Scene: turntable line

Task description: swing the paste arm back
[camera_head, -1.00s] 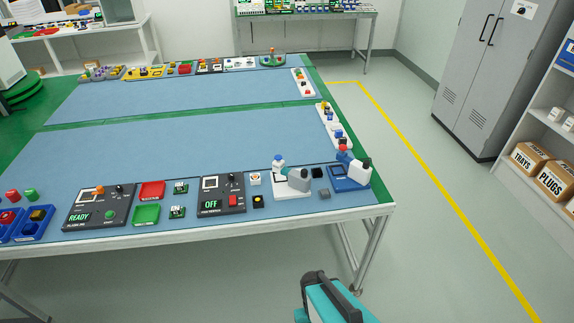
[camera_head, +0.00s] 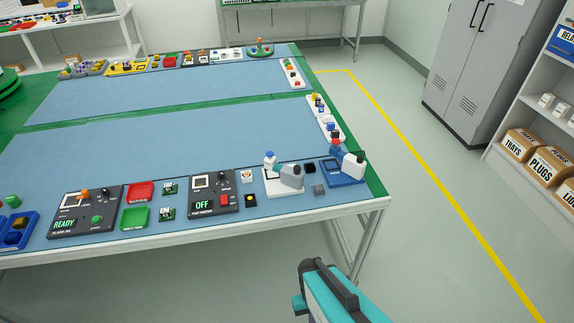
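Two small bench devices with swing arms stand at the table's front right corner. One has a white base (camera_head: 283,189), a grey-white arm (camera_head: 291,176) and a blue-topped knob (camera_head: 269,156). The other has a blue base (camera_head: 347,178), a pale arm with a dark end (camera_head: 354,163) and a red-and-blue knob (camera_head: 336,147). I cannot tell from their looks which one carries the paste arm.
The blue-topped table (camera_head: 130,140) has a green border. A black unit reading OFF (camera_head: 214,193) and one reading READY (camera_head: 85,209) lie along its front edge. Small grey and black blocks sit between the devices. The floor right of the table is clear up to shelves with boxes (camera_head: 522,144).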

